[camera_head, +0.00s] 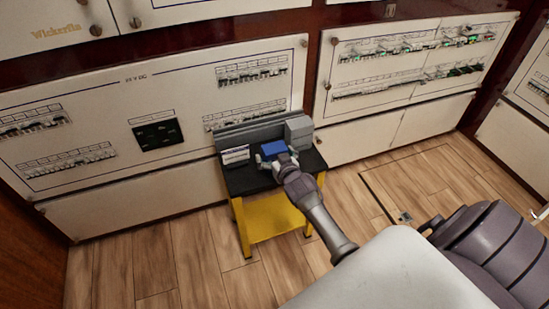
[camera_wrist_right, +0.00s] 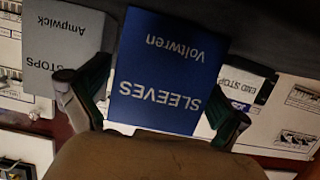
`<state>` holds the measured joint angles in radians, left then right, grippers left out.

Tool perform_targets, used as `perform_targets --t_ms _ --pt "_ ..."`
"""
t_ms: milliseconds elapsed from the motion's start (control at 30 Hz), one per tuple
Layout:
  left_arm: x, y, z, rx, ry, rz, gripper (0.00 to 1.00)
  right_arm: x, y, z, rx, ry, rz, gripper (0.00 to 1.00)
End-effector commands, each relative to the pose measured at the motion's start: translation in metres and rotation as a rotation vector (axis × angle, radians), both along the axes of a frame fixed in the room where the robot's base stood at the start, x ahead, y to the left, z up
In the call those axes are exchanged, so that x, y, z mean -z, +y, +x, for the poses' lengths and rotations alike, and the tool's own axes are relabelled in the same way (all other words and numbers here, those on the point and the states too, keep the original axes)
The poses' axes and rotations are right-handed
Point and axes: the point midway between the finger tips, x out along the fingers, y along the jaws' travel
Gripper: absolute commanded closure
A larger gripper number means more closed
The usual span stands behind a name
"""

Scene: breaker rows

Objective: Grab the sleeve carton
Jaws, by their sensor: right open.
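The sleeve carton (camera_head: 274,147) is a blue box on the black-topped stand (camera_head: 240,181) in the head view. In the right wrist view the carton (camera_wrist_right: 168,70) fills the middle, with "SLEEVES Voltwren" in white, upside down. My right gripper (camera_head: 273,158) is open at the carton. In the wrist view its fingers (camera_wrist_right: 152,108) stand apart, one to each side of the carton's near end. I cannot tell whether either finger touches it. My left gripper is not in view.
A grey carton (camera_head: 298,131) stands right of the blue one; its label in the wrist view (camera_wrist_right: 62,45) reads "STOPS Ampwick". A white end-stop carton (camera_head: 235,156) stands to the left. A grey ledge (camera_head: 248,131) runs behind, before the breaker panels (camera_head: 150,75).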

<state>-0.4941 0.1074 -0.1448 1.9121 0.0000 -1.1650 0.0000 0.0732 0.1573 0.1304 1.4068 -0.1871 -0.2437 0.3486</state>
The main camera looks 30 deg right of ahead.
Motion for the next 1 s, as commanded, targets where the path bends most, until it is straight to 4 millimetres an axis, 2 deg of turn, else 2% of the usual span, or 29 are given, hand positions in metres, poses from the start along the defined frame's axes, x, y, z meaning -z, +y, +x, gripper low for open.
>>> perform_targets --t_ms 167,533,933,1000 --pt "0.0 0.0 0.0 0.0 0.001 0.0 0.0 0.0 0.0 0.0 0.0 0.0 0.0 0.0" --pt "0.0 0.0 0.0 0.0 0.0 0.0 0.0 0.0 0.0 -0.001 0.0 0.001 0.0 0.6" --pt "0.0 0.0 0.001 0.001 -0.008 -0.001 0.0 -0.008 0.0 0.0 0.0 0.0 0.0 0.61" --pt "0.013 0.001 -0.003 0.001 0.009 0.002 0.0 -0.015 0.0 0.0 0.0 -0.002 0.0 0.61"
